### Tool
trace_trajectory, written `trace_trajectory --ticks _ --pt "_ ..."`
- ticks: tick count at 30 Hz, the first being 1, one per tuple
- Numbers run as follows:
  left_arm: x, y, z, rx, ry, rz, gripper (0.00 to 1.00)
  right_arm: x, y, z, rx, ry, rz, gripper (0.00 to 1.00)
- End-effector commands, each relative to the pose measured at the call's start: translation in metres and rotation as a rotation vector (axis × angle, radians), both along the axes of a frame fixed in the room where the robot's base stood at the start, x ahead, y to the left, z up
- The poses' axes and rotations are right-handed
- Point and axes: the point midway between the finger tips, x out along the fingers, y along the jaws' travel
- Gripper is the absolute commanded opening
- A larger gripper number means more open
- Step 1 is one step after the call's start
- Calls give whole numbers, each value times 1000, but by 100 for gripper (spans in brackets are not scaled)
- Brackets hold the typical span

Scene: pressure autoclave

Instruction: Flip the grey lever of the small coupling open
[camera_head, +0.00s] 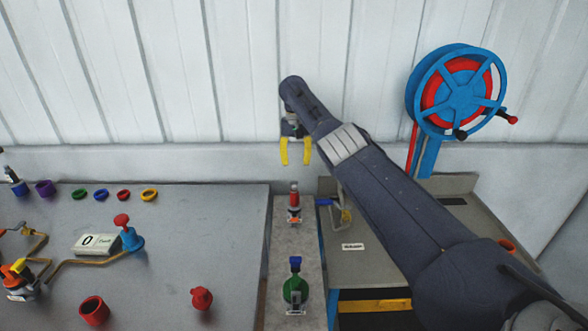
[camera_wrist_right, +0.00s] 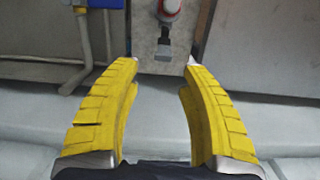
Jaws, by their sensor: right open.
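The small coupling (camera_head: 294,200) has a red body and stands upright on a narrow grey ledge, just below my right gripper in the head view. In the right wrist view its red and white body (camera_wrist_right: 170,10) is cut by the top edge. A dark grey lever (camera_wrist_right: 163,48) shows beside it, between my fingertips in the picture. My right gripper (camera_head: 295,160) has yellow fingers and is open and empty, apart from the coupling. It also fills the lower part of the right wrist view (camera_wrist_right: 163,62). My left gripper is not in view.
A green coupling (camera_head: 295,290) with a blue top stands nearer on the same ledge. A blue-handled valve (camera_head: 333,202) with a pipe is close on the right. A blue and red hose reel (camera_head: 460,92) stands at the back right. The left table (camera_head: 150,215) holds coloured rings and fittings.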

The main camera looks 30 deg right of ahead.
Motion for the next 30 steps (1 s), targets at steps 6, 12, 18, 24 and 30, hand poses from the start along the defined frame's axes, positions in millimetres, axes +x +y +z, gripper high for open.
trace_trajectory --ticks 6,12,18,24,30 --pt "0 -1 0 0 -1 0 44 -11 -16 -38 -12 8 15 44" --pt "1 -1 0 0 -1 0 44 -12 -18 -42 -36 -50 69 44" --pt "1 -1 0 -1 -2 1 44 -19 -11 -31 -83 -138 109 44" --pt "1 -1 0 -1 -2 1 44 -34 5 -5 -142 -244 132 44" --pt "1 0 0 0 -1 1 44 -51 26 33 -193 -368 131 44"
